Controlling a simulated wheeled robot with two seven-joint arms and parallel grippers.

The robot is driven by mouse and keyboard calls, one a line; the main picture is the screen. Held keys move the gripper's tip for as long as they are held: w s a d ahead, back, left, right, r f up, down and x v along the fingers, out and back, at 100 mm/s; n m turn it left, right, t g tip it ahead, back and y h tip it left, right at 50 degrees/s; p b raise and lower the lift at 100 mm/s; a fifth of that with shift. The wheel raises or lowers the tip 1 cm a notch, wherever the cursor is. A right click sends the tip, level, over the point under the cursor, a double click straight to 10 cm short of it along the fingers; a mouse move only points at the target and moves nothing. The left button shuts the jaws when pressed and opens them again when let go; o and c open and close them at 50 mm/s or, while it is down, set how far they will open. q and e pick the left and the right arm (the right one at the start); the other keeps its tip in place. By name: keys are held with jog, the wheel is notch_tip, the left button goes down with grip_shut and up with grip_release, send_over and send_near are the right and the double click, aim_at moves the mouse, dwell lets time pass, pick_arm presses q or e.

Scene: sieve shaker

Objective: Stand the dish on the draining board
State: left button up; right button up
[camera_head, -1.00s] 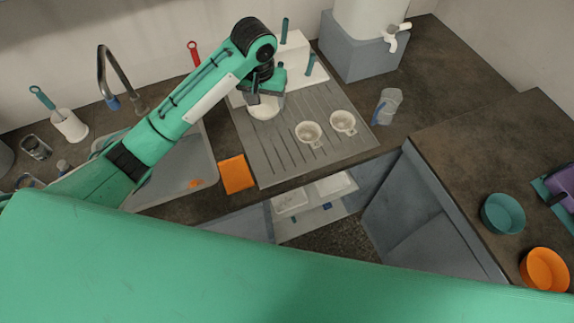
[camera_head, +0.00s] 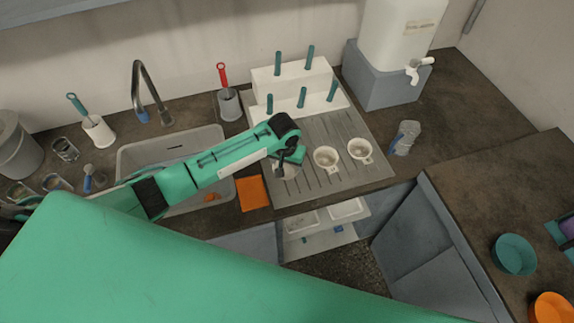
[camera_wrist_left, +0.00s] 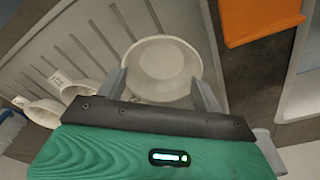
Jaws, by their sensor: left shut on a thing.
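The dish (camera_wrist_left: 162,62) is a round, pale, shallow bowl. In the left wrist view it sits between the two fingers of my left gripper (camera_wrist_left: 163,92), which is shut on it. In the head view my left gripper (camera_head: 287,165) is over the front left part of the draining board, with the dish (camera_head: 286,172) partly hidden under it. The draining board (camera_head: 345,128) is grey and grooved; its grooves also show in the left wrist view (camera_wrist_left: 62,48). I cannot tell whether the dish touches the board. My right gripper is not in view.
White stepped rack (camera_head: 290,84) with several teal pegs stands at the board's back. An orange cloth (camera_head: 252,193) lies to the left, beside the sink (camera_head: 215,140). A clear bottle (camera_head: 405,138) stands right of the board.

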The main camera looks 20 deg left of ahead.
pick_arm(q)
jog(key=shift+f, duration=0.85)
jog(key=shift+f, duration=0.1)
jog(key=o, duration=1.1)
jog(key=shift+o, duration=0.2)
notch_tip(320, 180, up, 12)
jog(key=s+b, duration=0.1)
jog(key=shift+s+b, duration=0.15)
jog(key=shift+b, duration=0.2)
